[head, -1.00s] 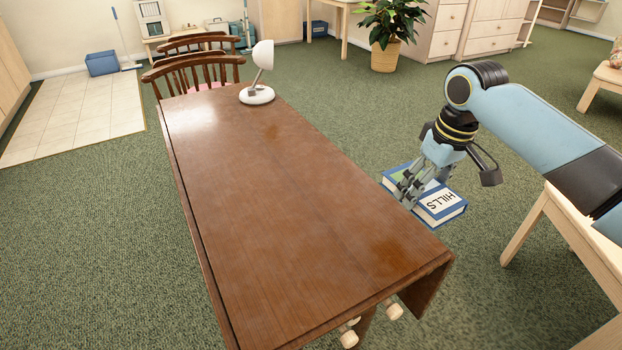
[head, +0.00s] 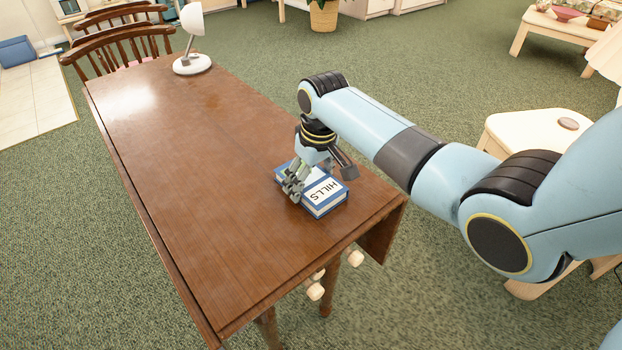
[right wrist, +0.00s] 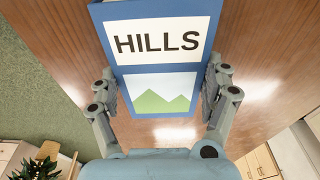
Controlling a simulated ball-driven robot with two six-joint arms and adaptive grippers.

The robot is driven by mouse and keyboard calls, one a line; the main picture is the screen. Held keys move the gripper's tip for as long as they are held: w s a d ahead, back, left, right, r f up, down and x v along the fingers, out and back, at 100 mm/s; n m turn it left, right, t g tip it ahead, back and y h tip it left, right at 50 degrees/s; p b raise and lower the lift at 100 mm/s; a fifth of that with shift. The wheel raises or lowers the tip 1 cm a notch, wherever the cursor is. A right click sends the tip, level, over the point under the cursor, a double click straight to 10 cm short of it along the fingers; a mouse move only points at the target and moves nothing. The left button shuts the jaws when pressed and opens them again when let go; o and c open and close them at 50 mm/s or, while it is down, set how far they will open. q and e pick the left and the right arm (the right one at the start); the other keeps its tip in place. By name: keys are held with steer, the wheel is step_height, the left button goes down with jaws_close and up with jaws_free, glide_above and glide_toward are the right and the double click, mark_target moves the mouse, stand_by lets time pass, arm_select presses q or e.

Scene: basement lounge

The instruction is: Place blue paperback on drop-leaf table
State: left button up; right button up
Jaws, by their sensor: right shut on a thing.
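The blue paperback (head: 325,195) has a white label reading HILLS and a green hill picture. It is over the near right part of the brown drop-leaf table (head: 190,160); whether it touches the top I cannot tell. My right gripper (head: 294,188) is shut on the book, coming from above. In the right wrist view the book (right wrist: 155,60) sits between the two fingers (right wrist: 160,88), one at each side edge, with the wooden tabletop behind it. My left gripper is not in view.
A white desk lamp (head: 192,62) stands at the table's far end, by wooden chairs (head: 120,45). A small pale side table (head: 540,130) is to the right, behind my arm. Most of the tabletop is bare.

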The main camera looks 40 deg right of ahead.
mark_target(317, 185)
steer(key=o, duration=1.2)
steer(key=shift+f, duration=0.1)
steer(key=r, duration=0.4)
steer(key=s+r+p, duration=0.1)
steer(key=r, duration=0.3)
steer(key=r+p, duration=0.1)
steer(key=r, duration=0.3)
steer(key=shift+s, duration=0.4)
